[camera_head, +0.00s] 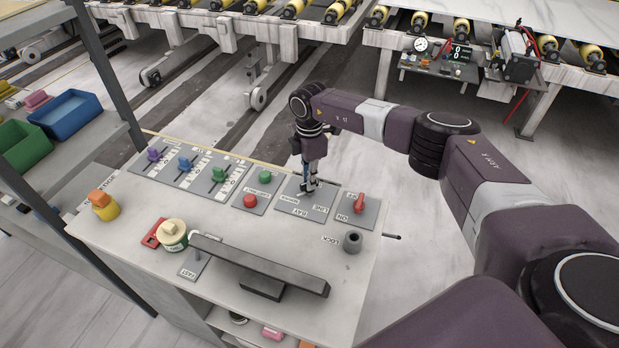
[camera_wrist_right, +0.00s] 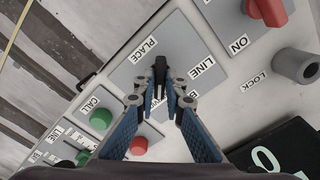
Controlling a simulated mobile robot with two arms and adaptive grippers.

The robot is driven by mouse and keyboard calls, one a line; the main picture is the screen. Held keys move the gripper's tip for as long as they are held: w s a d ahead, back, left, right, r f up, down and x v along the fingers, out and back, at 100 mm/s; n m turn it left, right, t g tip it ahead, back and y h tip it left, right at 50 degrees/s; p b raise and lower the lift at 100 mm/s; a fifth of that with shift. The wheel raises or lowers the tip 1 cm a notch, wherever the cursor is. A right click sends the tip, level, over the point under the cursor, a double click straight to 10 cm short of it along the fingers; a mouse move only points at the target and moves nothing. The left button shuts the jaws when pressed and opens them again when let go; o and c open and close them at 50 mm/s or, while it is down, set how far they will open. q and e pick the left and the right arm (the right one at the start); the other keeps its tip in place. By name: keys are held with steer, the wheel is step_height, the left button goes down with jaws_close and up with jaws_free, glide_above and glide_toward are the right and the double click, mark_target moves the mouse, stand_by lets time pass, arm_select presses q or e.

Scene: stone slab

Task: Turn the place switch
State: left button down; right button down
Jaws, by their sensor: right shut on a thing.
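The place switch (camera_wrist_right: 160,66) is a small black knob on a grey plate (camera_wrist_right: 181,38) with PLACE, LINE and partly hidden BAY labels. In the wrist view its visible end points up, between the PLACE and LINE labels. My right gripper (camera_wrist_right: 160,99) is shut on the knob, with one blue finger on each side. The fingers hide the knob's lower part. In the head view my right gripper (camera_head: 309,186) reaches straight down onto the same plate, and the knob is mostly hidden there. My left gripper is not in view.
A red switch (camera_head: 360,203) marked ON and a LOCK socket (camera_head: 353,242) stand right of the plate. Green (camera_head: 265,177) and red (camera_head: 250,200) buttons stand left. Several coloured sliders are farther left. A dark bar (camera_head: 262,264) lies across the panel's front.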

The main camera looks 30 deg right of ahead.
steer(key=shift+w+r, duration=0.1)
steer(key=shift+r, duration=0.05)
steer(key=c, duration=2)
jaws_free()
step_height(320, 180, up, 12)
steer(key=shift+f, duration=0.1)
